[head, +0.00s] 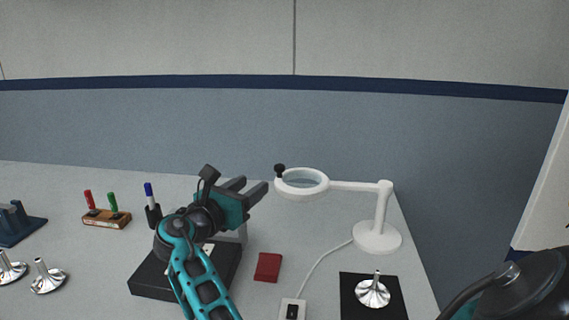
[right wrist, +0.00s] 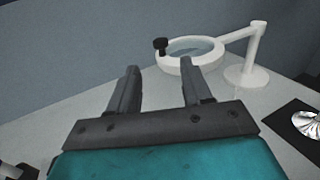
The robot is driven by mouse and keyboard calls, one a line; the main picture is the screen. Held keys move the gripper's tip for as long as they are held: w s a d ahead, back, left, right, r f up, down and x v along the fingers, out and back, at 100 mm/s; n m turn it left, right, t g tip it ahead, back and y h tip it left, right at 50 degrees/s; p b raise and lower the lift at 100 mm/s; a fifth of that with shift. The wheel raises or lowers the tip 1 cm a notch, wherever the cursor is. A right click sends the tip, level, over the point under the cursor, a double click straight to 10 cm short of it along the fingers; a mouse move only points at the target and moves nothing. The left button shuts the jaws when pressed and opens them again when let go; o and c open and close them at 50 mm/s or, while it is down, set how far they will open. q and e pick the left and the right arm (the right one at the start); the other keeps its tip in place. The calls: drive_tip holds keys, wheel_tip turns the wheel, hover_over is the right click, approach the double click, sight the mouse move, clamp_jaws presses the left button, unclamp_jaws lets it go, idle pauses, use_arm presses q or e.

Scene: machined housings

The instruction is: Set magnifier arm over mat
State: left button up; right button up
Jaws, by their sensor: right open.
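The white magnifier arm (head: 350,186) reaches left from its post on a round base (head: 377,238). Its lens ring (head: 301,193) has a black knob (head: 280,170) on its left rim. The ring hangs above bare table, left of and behind the black mat (head: 351,300), not over it. My right gripper (head: 252,187) is open and empty, just left of the ring and apart from it. In the right wrist view its fingers (right wrist: 160,70) point toward the ring (right wrist: 190,66) and knob (right wrist: 160,45). My left gripper is not in view.
A shiny metal part (head: 373,291) stands on the mat. A white cable runs from the lamp base to a switch box (head: 292,310). A red block (head: 268,267), a black block (head: 150,282), a pen holder (head: 153,214) and a wooden marker stand (head: 106,219) lie leftward.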

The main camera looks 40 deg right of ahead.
sight(280, 165)
drive_tip(key=x, duration=1.2)
drive_tip(key=shift+w+d, duration=0.1)
drive_tip(key=shift+d, duration=0.3)
clamp_jaws()
drive_tip(key=shift+r, duration=0.1)
